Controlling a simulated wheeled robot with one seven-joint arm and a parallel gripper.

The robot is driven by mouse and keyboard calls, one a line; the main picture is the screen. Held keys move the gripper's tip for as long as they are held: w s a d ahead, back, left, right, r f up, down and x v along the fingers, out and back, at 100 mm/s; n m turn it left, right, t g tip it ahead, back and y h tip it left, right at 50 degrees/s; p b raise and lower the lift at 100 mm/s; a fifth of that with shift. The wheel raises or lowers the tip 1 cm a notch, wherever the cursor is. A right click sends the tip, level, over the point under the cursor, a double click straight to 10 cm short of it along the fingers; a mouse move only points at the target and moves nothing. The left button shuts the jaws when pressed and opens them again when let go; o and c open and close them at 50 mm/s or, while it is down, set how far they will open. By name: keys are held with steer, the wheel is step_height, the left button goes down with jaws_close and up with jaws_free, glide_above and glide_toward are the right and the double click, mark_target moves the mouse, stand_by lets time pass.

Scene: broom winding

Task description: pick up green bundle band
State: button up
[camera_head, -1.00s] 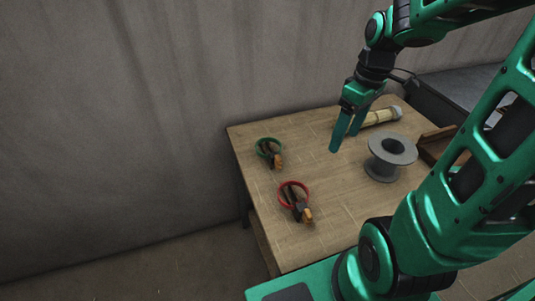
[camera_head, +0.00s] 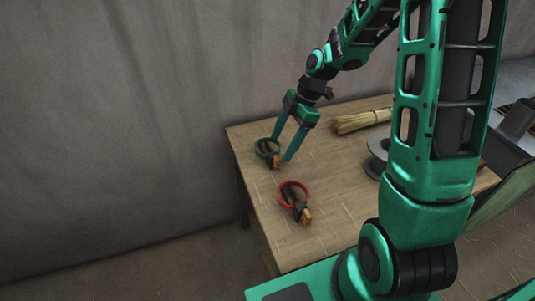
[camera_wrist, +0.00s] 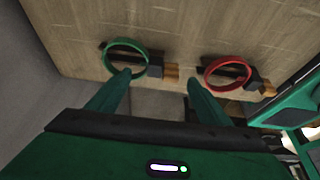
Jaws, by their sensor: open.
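The green bundle band (camera_head: 262,142) is a thin ring near the far left corner of the table. It sits around or on a small dark tool with an orange-brown end. In the wrist view the green band (camera_wrist: 107,53) shows as a whole ring, just beyond the left fingertip. My gripper (camera_head: 281,150) is open and empty, its fingers pointing down at the green band; I cannot tell whether a finger touches it. In the wrist view my gripper (camera_wrist: 158,78) has its two fingers wide apart, the left one nearest the green band.
A red band (camera_head: 289,184) with a similar dark tool lies nearer the front. A grey spool (camera_head: 377,157) and a straw bundle (camera_head: 358,122) are to the right. The wooden table (camera_head: 333,190) is bare between them. A wall rises behind.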

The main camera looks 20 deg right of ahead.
mark_target(278, 155)
steer(key=shift+x, duration=2.85)
steer(key=shift+s+d, duration=0.1)
steer(key=shift+s, duration=0.05)
steer(key=c, duration=1.2)
